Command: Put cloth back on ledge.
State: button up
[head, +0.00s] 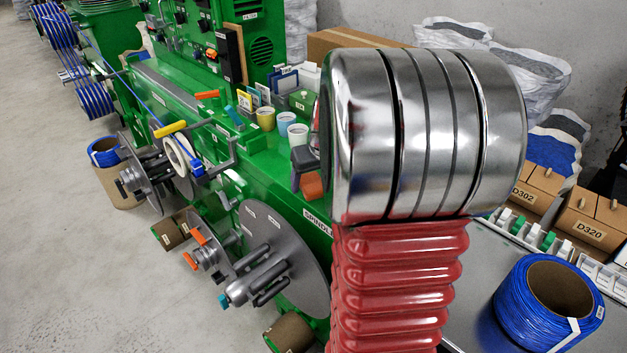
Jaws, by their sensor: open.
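I cannot make out a cloth for certain in the head view. A small orange-red piece (312,185) shows beside a dark grey block (303,158) at the right end of the green machine's ledge (262,143), close to my arm. I cannot tell what either piece is. My arm, with a shiny metal housing over a red ribbed sleeve, fills the centre right and hides part of the ledge. My gripper's fingers cannot be made out.
Yellow, blue and white cups (298,134) stand on the ledge by a green box (302,101). Grey discs (284,255) and handles stick out from the machine's front. A blue cable spool (540,305) and cardboard boxes (588,225) are at right. Floor at left is mostly clear.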

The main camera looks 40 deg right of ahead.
jog(key=v, duration=1.2)
dwell(0.5)
jog(key=s+a+r+n, duration=0.1)
jog(key=s+a+n, duration=0.1)
jog(key=a, duration=1.4)
jog(key=s+a+f+n, duration=0.1)
jog(key=s+a, duration=0.3)
jog(key=a, duration=0.2)
jog(key=s+a+f+n+t+y, duration=0.1)
jog(key=s+a+f, duration=0.1)
jog(key=s+a, duration=0.3)
jog(key=a, duration=0.2)
jog(key=shift+a+y, duration=0.3)
jog(key=shift+a, duration=0.05)
